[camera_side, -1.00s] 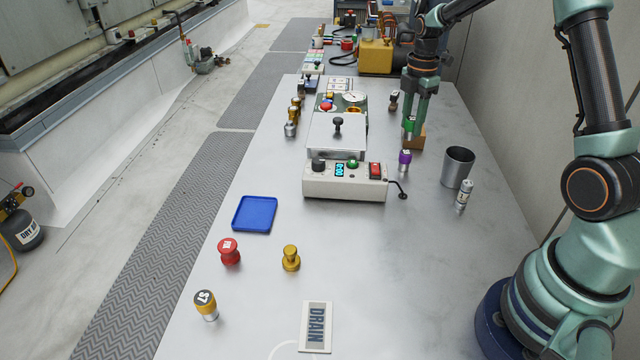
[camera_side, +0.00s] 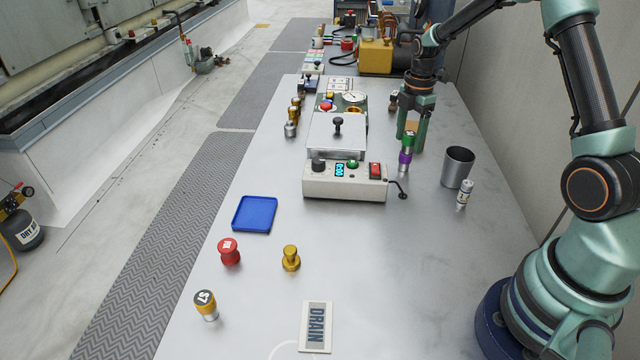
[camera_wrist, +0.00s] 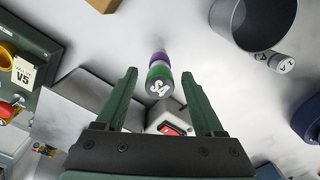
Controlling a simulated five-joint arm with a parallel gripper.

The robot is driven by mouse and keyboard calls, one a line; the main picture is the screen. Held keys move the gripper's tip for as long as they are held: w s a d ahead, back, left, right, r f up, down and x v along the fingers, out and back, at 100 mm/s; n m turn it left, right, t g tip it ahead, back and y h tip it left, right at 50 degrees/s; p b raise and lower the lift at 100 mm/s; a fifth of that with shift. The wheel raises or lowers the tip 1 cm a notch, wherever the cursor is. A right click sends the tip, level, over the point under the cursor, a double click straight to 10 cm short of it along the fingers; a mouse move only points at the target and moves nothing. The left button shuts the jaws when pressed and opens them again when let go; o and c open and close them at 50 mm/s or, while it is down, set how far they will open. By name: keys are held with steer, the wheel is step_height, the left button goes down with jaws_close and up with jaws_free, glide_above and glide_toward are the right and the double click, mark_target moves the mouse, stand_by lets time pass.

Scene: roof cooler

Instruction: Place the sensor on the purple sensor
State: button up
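The green sensor (camera_side: 408,138), a small cylinder with a silver lower part, stands upright on top of the purple sensor (camera_side: 404,157). In the wrist view the green sensor's "S4" top (camera_wrist: 160,88) faces the camera, with the purple sensor (camera_wrist: 160,57) beyond it. My gripper (camera_side: 411,133) is right at the green sensor and partly behind it in the side view. In the wrist view its fingers (camera_wrist: 159,74) are apart, with a visible gap on each side of the green sensor. The exact contact between the two sensors is too small to judge.
A grey cup (camera_side: 458,167) and a white cylinder (camera_side: 464,193) stand to the right. The control box (camera_side: 344,183) is to the left. A wooden block (camera_wrist: 102,4) lies close by. A blue tray (camera_side: 255,213) and several knobs are nearer the front.

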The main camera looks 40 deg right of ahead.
mark_target(410, 133)
step_height(410, 133, up, 12)
steer(key=f, duration=0.1)
steer(key=s+a+r+m+t, duration=0.2)
steer(key=s+a+r+m, duration=0.3)
steer(key=a+r+m, duration=0.4)
steer(key=s+a+f+m+t, duration=0.2)
steer(key=s+a+m, duration=0.4)
steer(key=s+a, duration=0.3)
steer(key=shift+s+a+m+t, duration=0.15)
steer(key=shift+a+m+t, duration=0.25)
steer(key=shift+t, duration=0.4)
